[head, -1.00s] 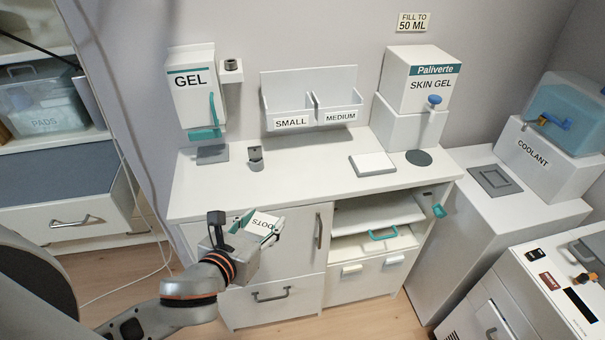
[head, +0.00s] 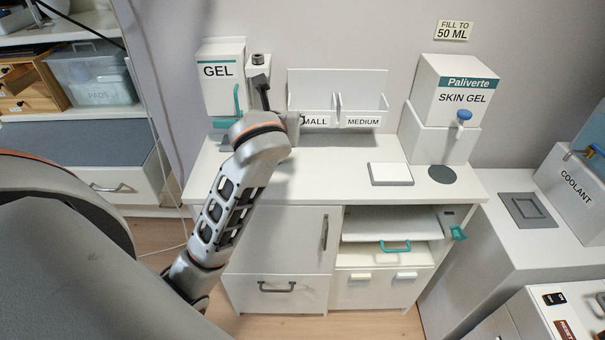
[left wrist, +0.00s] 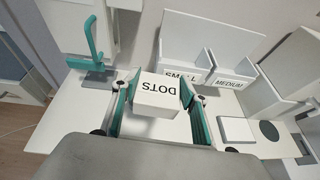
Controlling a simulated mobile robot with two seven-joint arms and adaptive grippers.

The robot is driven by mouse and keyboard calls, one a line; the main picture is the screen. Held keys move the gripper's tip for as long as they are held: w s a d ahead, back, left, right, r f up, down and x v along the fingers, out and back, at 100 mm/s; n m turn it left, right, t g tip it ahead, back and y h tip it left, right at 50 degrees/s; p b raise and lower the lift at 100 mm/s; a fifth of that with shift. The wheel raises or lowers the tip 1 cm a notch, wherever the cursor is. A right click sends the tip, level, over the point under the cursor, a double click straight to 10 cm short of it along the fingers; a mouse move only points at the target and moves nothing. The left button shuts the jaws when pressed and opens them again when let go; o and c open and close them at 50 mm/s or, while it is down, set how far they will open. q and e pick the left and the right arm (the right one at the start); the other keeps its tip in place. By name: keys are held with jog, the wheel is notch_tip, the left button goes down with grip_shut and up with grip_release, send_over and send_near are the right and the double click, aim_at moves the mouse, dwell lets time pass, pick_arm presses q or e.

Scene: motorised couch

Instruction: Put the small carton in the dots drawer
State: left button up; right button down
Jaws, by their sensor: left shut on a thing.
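A small white carton (left wrist: 163,100) marked DOTS sits between the two teal-lined fingers of my left gripper (left wrist: 160,100) in the left wrist view. The fingers are shut on it. In the head view my left gripper (head: 292,122) is above the back of the white counter, in front of the small-and-medium rack; the arm hides the carton there. No drawer with a readable DOTS label shows. The white cabinet has a lower drawer (head: 250,292) with a grey handle, shut. My right gripper is out of view.
The counter (head: 320,180) carries a gel dispenser (head: 220,85), a white pad (head: 390,174) and a skin gel box (head: 455,90). A teal-handled shelf (head: 375,252) sits in the open cabinet bay. Coolant equipment (head: 575,185) stands right.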

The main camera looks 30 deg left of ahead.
pick_arm(q)
jog(key=shift+n+g+y, duration=0.3)
jog(key=shift+n+y, duration=0.2)
jog(key=a+r, duration=0.1)
jog(key=w+a+r, duration=0.1)
jog(key=r, duration=0.1)
jog(key=shift+a+r, duration=0.25)
jog(key=shift+a, duration=0.1)
notch_tip(320, 180, down, 20)
jog(key=shift+r, duration=0.15)
jog(key=o, duration=1)
